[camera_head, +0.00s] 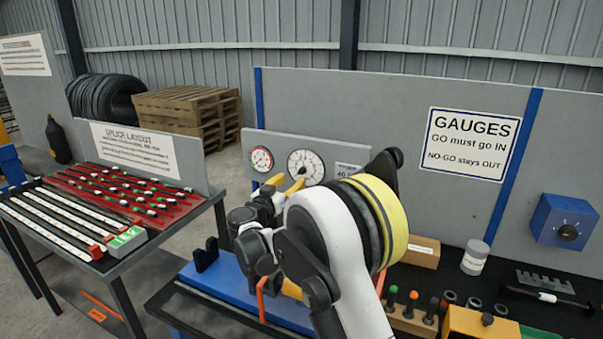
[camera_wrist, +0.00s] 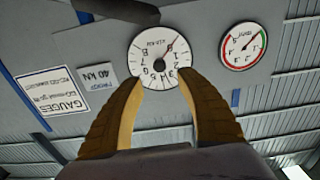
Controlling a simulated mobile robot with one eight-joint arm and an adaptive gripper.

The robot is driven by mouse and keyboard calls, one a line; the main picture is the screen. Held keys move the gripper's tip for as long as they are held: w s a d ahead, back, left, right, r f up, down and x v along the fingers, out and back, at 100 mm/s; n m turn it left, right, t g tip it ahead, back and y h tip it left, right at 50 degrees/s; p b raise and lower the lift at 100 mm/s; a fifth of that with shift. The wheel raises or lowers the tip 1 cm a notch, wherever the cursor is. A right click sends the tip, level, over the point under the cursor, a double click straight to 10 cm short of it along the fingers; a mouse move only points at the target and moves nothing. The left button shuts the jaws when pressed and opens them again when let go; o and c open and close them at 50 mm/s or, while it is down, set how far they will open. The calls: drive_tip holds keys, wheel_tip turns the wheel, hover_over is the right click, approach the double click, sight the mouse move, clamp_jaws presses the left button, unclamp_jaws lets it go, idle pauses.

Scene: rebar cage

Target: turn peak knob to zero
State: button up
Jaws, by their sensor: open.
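A large white dial (camera_head: 305,167) with numbers and a dark needle is on a grey panel in the head view. It also shows upside down in the wrist view (camera_wrist: 148,68), with a small dark hub at its middle. I cannot tell for sure whether this hub is the peak knob. My gripper (camera_head: 285,184) is in front of the panel near the dial's lower left. In the wrist view my gripper (camera_wrist: 161,84) is open, with two yellow fingers apart and nothing between them. Their tips overlap the dial's edge; contact is unclear.
A smaller red-and-green gauge (camera_head: 261,160) is left of the dial. A "40 kN" label (camera_wrist: 97,76) is on its other side. A blue box (camera_head: 565,220) with a black knob is on the right panel. Blocks and tools crowd the dark bench below.

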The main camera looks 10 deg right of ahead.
sight(301, 172)
drive_tip(key=b+x, duration=0.1)
drive_tip(key=x, duration=0.7)
clamp_jaws()
